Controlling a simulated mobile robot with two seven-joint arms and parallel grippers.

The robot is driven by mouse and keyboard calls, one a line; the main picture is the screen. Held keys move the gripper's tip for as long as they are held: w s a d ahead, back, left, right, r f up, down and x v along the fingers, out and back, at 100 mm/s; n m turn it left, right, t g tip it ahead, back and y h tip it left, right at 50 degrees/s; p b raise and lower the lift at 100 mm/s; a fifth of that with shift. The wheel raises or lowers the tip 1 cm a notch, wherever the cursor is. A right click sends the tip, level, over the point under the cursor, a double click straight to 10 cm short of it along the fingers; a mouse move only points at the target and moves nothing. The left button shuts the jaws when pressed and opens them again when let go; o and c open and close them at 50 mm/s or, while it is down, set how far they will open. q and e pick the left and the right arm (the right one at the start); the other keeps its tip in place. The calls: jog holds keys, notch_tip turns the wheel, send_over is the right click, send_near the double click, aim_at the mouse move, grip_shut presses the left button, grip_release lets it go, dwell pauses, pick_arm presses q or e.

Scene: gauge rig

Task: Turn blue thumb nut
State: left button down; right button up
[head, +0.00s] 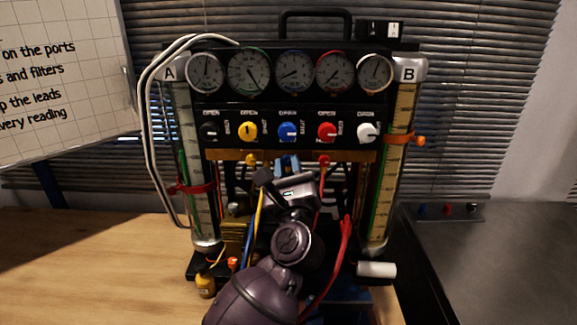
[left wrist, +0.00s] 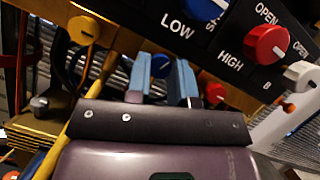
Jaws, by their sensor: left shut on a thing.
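The blue thumb nut (left wrist: 160,65) sits below the blue knob on the gauge rig and shows between my two light-blue fingers in the left wrist view. My left gripper (left wrist: 164,72) is shut on the nut, one finger on each side. In the head view my left gripper (head: 287,165) reaches up to the brass bar under the knob row. There the fingers and wrist hide most of the nut. A yellow thumb nut (head: 250,159) is to its left and a red thumb nut (head: 323,160) to its right. My right gripper is not in view.
The blue knob (head: 288,131) and red knob (head: 327,131) are close above the gripper. Red leads (head: 345,240) and a yellow lead (left wrist: 88,85) run beside my wrist. Tubes A (head: 194,160) and B (head: 395,160) flank the rig. The wooden bench (head: 90,260) is clear at left.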

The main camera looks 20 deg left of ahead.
pick_arm(q)
jog(key=m+h+p, duration=0.1)
jog(key=m+p, duration=0.1)
jog(key=m, duration=0.1)
jog(key=m+t+h+p, duration=0.1)
jog(key=m+h+p, duration=0.1)
jog(key=m+p, duration=0.1)
jog(key=shift+a+r+m+t+h, duration=0.2)
jog(key=shift+m+t+h, duration=0.1)
jog(key=shift+m, duration=0.1)
jog(key=shift+m+h+p, duration=0.4)
jog(key=shift+m+p, duration=0.2)
jog(key=shift+p, duration=0.05)
jog(key=m+h+p, duration=0.1)
jog(key=m, duration=0.1)
jog(key=shift+f+m, duration=0.1)
jog(key=shift+m, duration=0.3)
jog(key=m+h, duration=0.2)
jog(key=m, duration=0.1)
jog(key=shift+s+a+p, duration=0.1)
jog(key=shift+p, duration=0.2)
jog(key=shift+m+h, duration=0.8)
jog(key=shift+m, duration=1.4)
jog(key=c, duration=1)
grip_release()
